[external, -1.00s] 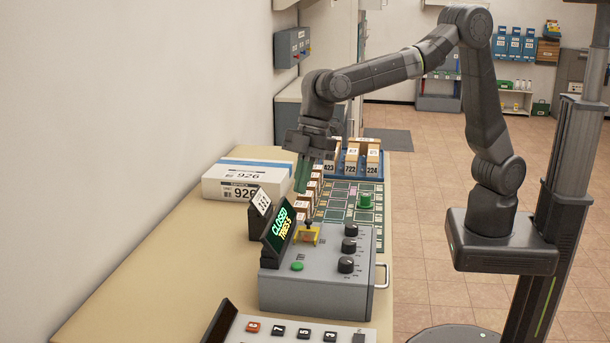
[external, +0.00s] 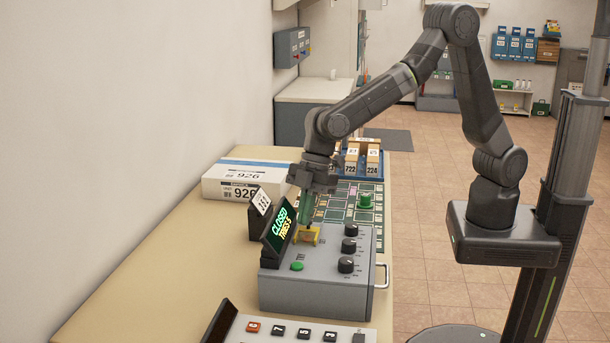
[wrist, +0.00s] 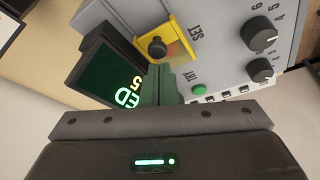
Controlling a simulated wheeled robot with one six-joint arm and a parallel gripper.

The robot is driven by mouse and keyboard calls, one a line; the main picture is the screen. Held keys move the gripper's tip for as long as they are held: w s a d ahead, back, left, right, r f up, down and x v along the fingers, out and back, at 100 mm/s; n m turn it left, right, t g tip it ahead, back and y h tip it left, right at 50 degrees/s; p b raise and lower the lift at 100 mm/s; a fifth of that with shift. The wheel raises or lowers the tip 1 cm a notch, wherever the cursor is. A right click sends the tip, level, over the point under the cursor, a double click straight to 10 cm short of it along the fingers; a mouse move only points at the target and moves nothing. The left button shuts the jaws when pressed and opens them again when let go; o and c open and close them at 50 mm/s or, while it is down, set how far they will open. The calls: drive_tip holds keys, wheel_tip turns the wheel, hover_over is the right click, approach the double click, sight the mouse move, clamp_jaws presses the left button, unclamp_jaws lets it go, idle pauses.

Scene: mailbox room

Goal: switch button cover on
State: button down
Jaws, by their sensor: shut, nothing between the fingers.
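The grey control box (external: 322,292) stands on the counter. Its yellow-framed button cover (external: 307,236) sits on the top beside the display. In the wrist view the yellow cover (wrist: 180,37) has a dark round knob (wrist: 157,47) at one side, near the SET label. My gripper (external: 306,222) points down just above the cover, with its green fingers shut and empty. In the wrist view the fingers (wrist: 160,75) end close to the dark knob. I cannot tell whether they touch it.
The display (external: 279,229) reads CLOSED and stands close beside the cover. Black dials (external: 346,264) and a green button (external: 297,266) are on the box. A white parcel (external: 245,180) lies behind, and a keypad panel (external: 290,330) in front.

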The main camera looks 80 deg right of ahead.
drive_tip(key=shift+d, duration=0.1)
drive_tip(key=shift+d+f+b, duration=0.1)
drive_tip(key=shift+d+b, duration=0.3)
drive_tip(key=d+b, duration=0.2)
drive_tip(key=d, duration=0.2)
drive_tip(key=shift+d, duration=0.3)
drive_tip(key=shift+a, duration=0.1)
drive_tip(key=a, duration=0.1)
drive_tip(key=w+a+r, duration=0.1)
drive_tip(key=w+a+r+p, duration=0.1)
drive_tip(key=shift+a, duration=0.15)
drive_tip(key=b+v, duration=0.1)
drive_tip(key=v, duration=0.8)
drive_tip(key=shift+s, duration=0.2)
